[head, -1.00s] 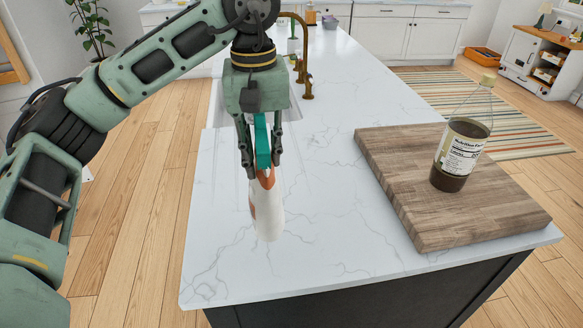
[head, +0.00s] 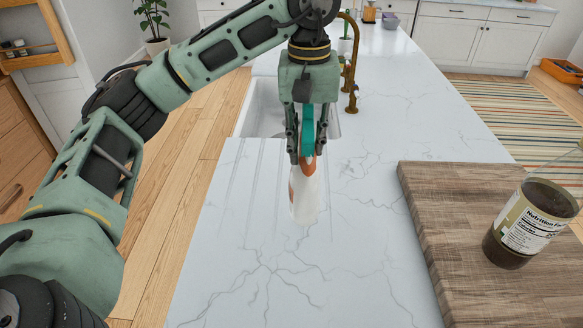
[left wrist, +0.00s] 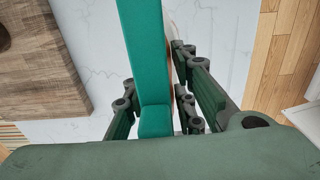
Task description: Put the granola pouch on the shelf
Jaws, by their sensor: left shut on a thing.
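My left gripper (head: 305,158) is shut on a slim thing that I take to be the granola pouch (head: 305,195). It is teal at the top, then orange, then white at the bottom, and hangs upright over the counter. Its front label is not readable. In the left wrist view the pouch (left wrist: 148,70) shows as a long teal edge between the gripper fingers (left wrist: 160,118). A wooden wall shelf (head: 35,58) with small jars on it is at the upper left; I cannot tell if it is the task's shelf. My right gripper is not in view.
The white marble counter (head: 290,275) is clear below the pouch. A white sink (head: 262,112) and brass faucet (head: 349,70) lie behind. A wooden board (head: 440,215) bears a bottle (head: 530,225) at right. A wooden drawer unit (head: 18,150) and plant (head: 152,20) stand left.

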